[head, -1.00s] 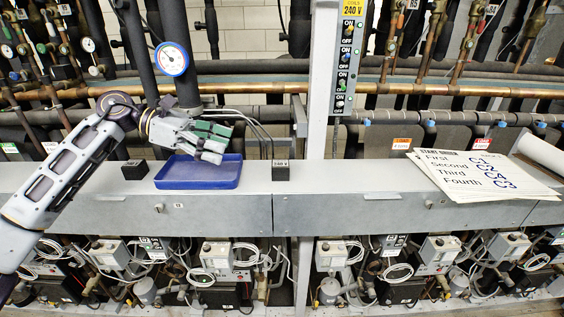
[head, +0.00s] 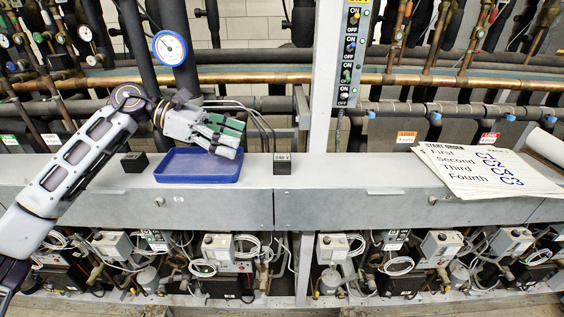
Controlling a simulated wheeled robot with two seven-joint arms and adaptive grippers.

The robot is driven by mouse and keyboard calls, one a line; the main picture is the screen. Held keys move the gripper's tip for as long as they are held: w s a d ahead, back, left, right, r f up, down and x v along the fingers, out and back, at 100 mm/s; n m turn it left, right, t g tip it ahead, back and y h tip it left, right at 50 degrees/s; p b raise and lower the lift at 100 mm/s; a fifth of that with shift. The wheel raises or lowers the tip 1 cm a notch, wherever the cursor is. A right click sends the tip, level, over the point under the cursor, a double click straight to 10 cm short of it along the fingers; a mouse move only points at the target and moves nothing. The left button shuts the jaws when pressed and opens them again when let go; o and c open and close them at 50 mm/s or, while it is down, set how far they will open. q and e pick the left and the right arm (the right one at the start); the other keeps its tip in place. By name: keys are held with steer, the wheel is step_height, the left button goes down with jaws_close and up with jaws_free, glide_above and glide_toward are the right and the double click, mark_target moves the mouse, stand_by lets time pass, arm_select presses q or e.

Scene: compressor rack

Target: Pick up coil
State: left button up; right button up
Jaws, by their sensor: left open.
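Two small black blocks that look like coils stand on the grey ledge, one on each side of a blue tray (head: 165,178). The left coil (head: 135,162) is near my forearm; the right coil (head: 282,163) has a pale label on top, too small to read surely. My left gripper (head: 228,143) is open and empty, above the tray's right part, left of the right coil and apart from it. The gripper hides part of the tray's back rim. My right gripper is not in view.
Paper sheets with a start order (head: 485,172) lie on the ledge at right. A grey post with a switch panel (head: 350,60) rises behind the ledge. A dial gauge (head: 169,48) and pipes stand behind my arm. The ledge between the right coil and the sheets is clear.

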arm_select(q)
steer(key=p, duration=0.1)
glide_toward(280, 157)
steer(key=shift+w+x, duration=0.15)
steer(key=shift+x, duration=0.65)
steer(key=shift+w+x, duration=0.15)
steer(key=shift+x, duration=0.7)
steer(key=shift+r, duration=0.15)
steer(key=shift+s+p+x, duration=0.15)
steer(key=shift+p+x, duration=0.3)
steer(key=shift+x, duration=0.3)
steer(key=shift+s+p+x, duration=0.1)
steer(key=shift+p+x, duration=0.3)
steer(key=shift+x, duration=0.35)
steer(key=shift+p+x, duration=0.3)
steer(key=shift+x, duration=0.85)
steer(key=shift+a, duration=0.1)
steer(key=shift+c, duration=1.2)
steer(key=c, duration=1)
